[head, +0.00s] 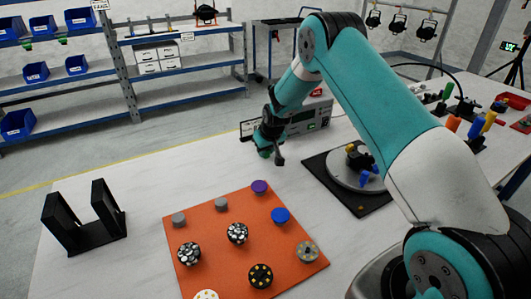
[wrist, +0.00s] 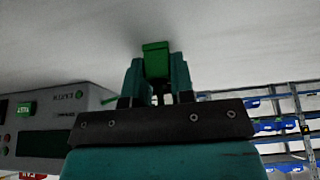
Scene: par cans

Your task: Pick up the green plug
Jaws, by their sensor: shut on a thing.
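The green plug (wrist: 156,58) is a small green block between the teal fingers of my gripper (wrist: 155,80) in the wrist view. The fingers are shut on its two sides, and its end sticks out past the fingertips. In the head view my gripper (head: 267,152) points down over the white table, in front of the grey device. The plug cannot be made out clearly there. I cannot tell whether the plug touches the table.
A grey device (head: 308,118) stands right behind my gripper, and in the wrist view (wrist: 45,125) at left. An orange mat (head: 205,220) with several discs lies in front. A black bracket (head: 85,222) is at left, a turntable (head: 345,172) at right. Bare table lies left of the gripper.

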